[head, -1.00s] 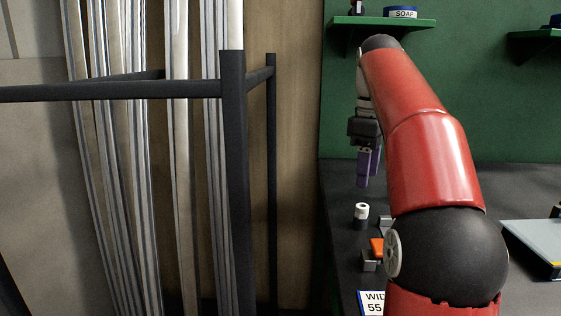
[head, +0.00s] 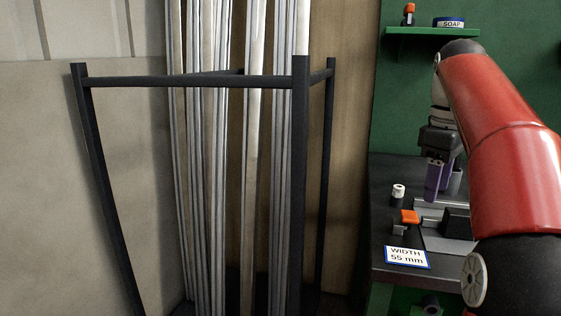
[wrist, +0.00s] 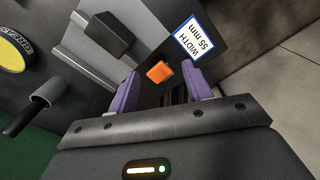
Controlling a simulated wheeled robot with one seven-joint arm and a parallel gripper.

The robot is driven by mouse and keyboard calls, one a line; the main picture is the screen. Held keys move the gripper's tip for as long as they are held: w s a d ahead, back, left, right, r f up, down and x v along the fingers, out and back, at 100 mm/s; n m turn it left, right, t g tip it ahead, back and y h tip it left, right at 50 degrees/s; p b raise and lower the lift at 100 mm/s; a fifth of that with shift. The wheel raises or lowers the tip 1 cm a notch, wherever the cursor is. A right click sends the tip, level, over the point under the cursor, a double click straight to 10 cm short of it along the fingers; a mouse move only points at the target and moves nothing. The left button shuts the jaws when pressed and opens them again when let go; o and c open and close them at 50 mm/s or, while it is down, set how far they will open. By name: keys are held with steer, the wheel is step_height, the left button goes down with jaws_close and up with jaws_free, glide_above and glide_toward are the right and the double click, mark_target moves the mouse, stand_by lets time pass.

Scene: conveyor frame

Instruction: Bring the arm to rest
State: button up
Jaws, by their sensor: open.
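My gripper (head: 441,180) has purple fingers and hangs pointing down over the dark bench at the right of the head view. In the wrist view my gripper (wrist: 160,92) shows its two purple fingers spread apart. Nothing is held between them. My red arm (head: 505,110) reaches up and bends over at the right of the head view. Beyond the fingers in the wrist view lies an orange-topped piece (wrist: 160,72), apart from them; its orange top (head: 409,216) also shows in the head view.
A white label reading WIDTH 55 mm (head: 406,256) is at the bench's front edge. A small white roll (head: 398,191) stands on the bench (head: 388,172). A black rack (head: 300,180) with long metal profiles stands to the left. A green shelf (head: 430,31) with a SOAP tin is above.

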steer(key=s+a+f+m+t, duration=0.35)
steer(key=s+a+f, duration=0.25)
steer(key=s+a, duration=0.25)
steer(key=s+a+f+m+t, duration=0.1)
steer(key=s+a+f+m, duration=0.1)
steer(key=s+f, duration=0.3)
steer(key=s+a+f+m+t, duration=0.1)
steer(key=s+a+f+m, duration=0.2)
steer(key=f, duration=0.7)
steer(key=s, duration=0.2)
steer(key=shift+s+f, duration=0.2)
steer(key=shift+s, duration=0.15)
steer(key=shift+s+f, duration=0.1)
steer(key=shift+f, duration=0.05)
steer(key=shift+c, duration=0.4)
